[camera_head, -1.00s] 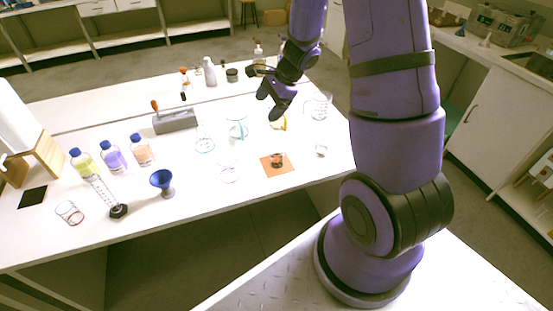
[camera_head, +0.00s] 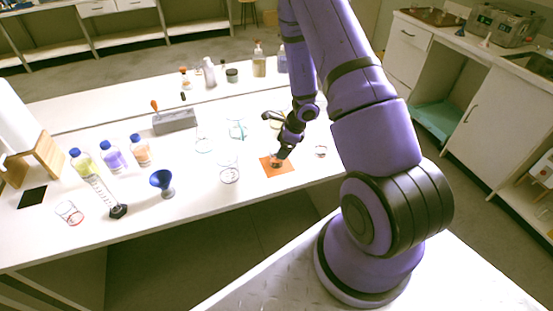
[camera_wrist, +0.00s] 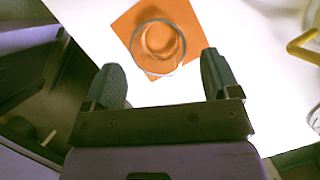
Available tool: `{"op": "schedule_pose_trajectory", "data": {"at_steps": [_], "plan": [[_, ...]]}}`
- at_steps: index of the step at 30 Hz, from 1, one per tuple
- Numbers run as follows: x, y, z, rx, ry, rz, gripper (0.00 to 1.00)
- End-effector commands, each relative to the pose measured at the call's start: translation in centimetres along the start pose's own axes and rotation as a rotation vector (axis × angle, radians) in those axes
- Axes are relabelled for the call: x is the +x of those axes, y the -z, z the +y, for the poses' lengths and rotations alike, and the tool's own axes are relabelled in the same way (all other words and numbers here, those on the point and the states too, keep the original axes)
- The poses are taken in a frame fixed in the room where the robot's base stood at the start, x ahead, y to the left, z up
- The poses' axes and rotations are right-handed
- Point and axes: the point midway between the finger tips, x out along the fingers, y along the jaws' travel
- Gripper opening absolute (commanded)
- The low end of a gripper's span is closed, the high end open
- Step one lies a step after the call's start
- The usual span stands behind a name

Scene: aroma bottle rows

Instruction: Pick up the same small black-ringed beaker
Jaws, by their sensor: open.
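A small clear glass beaker with a dark rim ring (camera_wrist: 160,46) stands on an orange square mat (camera_wrist: 125,25), seen from above in the wrist view. In the head view the mat (camera_head: 285,171) is near the front edge of the table, and the beaker is mostly hidden behind my gripper (camera_head: 279,157). In the wrist view my gripper (camera_wrist: 162,70) is open, one finger on each side. The beaker lies just beyond the fingertips, roughly centred between them. I cannot tell the height gap, and no contact shows.
A round glass vessel (camera_head: 229,175) stands left of the mat and a small dish (camera_head: 320,150) to its right. A yellow handle (camera_wrist: 303,46) shows at the wrist view's right. A blue funnel (camera_head: 162,181) and capped bottles (camera_head: 112,158) stand farther left.

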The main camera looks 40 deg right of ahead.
Motion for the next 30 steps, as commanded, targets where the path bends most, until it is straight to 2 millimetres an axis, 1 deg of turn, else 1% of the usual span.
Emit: {"op": "schedule_pose_trajectory", "data": {"at_steps": [5, 12, 15, 19, 25, 26, 27, 29, 30], "plan": [[1.0, -0.2, 0.1, -0.002, -0.001, 0.0, 0.82], [4.2, -0.8, 0.1, -0.002, -0.003, 0.0, 0.82], [5.2, -0.8, 0.0, -0.002, -0.001, 0.0, 0.82], [5.6, -0.8, 0.0, -0.003, 0.0, -0.001, 0.82], [5.6, -0.8, 0.0, -0.002, 0.0, -0.001, 0.82], [5.6, -0.8, 0.0, -0.002, 0.0, -0.001, 0.75], [5.6, -0.8, 0.0, -0.002, 0.0, -0.001, 0.66], [5.6, -0.8, 0.0, -0.002, 0.0, -0.001, 0.52], [5.6, -0.8, 0.0, -0.002, 0.0, -0.001, 0.43]]}}
